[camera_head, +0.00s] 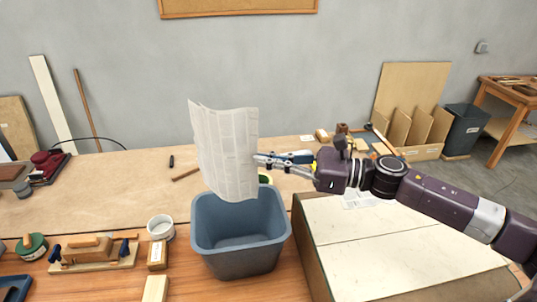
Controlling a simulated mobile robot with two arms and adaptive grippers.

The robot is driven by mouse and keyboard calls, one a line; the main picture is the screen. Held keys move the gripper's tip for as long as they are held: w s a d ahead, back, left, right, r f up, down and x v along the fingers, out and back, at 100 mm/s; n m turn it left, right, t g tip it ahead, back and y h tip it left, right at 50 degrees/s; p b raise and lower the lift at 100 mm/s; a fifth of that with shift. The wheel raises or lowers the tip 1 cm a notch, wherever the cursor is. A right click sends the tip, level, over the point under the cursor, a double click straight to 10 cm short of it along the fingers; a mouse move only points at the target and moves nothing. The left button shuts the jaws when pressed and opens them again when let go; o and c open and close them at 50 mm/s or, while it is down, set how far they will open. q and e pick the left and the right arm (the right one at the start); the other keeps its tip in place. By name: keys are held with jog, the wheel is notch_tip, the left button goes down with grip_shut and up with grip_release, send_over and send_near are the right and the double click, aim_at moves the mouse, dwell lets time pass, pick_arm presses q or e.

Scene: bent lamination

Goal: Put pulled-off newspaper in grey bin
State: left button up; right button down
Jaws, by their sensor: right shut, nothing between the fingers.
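A newspaper sheet (223,150), pale grey with printed columns, stands upright and slightly curved in the air. Its lower edge is over the back part of the grey bin (240,262), a blue-grey open tub whose visible inside is empty. My right gripper (262,160) comes in from the right and is shut, its fingertips at the sheet's right edge. The picture does not show paper clearly between the fingers. My left gripper is not in view.
A pale board (400,245) on a raised box lies right of the bin. The back bench (120,185) has free room at left.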

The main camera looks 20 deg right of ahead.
aim_at(250, 191)
jog(key=shift+s+a+f+b, duration=0.3)
jog(key=shift+f, duration=0.35)
notch_tip(250, 191, down, 5)
jog(key=shift+w+d+f+b, duration=0.1)
jog(key=shift+f+b, duration=0.05)
jog(key=shift+b, duration=1)
notch_tip(250, 191, down, 4)
jog(key=b, duration=0.3)
jog(key=shift+w+d+r, duration=0.1)
jog(key=shift+r, duration=0.15)
jog(key=shift+f+b, duration=0.9)
jog(key=shift+b, duration=0.2)
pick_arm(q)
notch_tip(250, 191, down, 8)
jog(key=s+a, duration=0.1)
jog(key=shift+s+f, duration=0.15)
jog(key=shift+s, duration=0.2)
pick_arm(e)
jog(key=c, duration=2.1)
grip_release()
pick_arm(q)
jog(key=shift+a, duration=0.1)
